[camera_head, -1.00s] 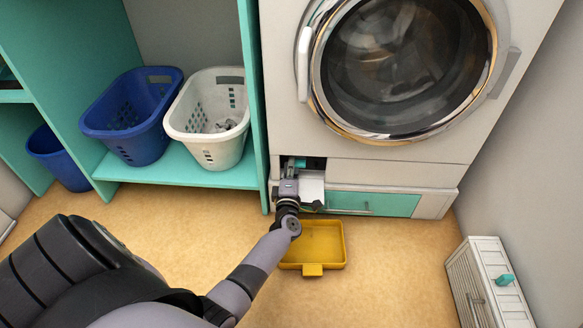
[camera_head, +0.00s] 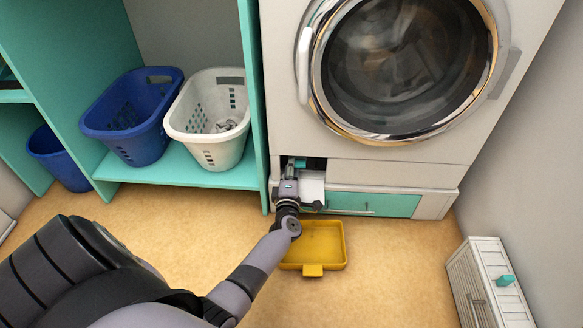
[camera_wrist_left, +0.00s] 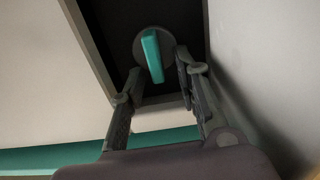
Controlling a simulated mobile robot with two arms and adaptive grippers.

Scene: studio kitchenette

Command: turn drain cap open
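The drain cap is a grey round disc with a teal bar handle (camera_wrist_left: 153,55), set in a dark opening at the lower left of the washing machine. In the head view a bit of its teal handle (camera_head: 299,163) shows beside my gripper. My left gripper (camera_head: 289,174) is at the opening. In the left wrist view its fingers (camera_wrist_left: 160,72) are spread, one on each side of the handle's lower end, with gaps to it. The handle is close to upright there, slightly tilted. My right gripper is in neither view.
A yellow tray (camera_head: 338,250) lies on the floor below the opening. A white flap (camera_head: 312,188) and a teal panel (camera_head: 385,205) are right of the gripper. The shelf's teal side wall (camera_head: 252,100) stands close on the left.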

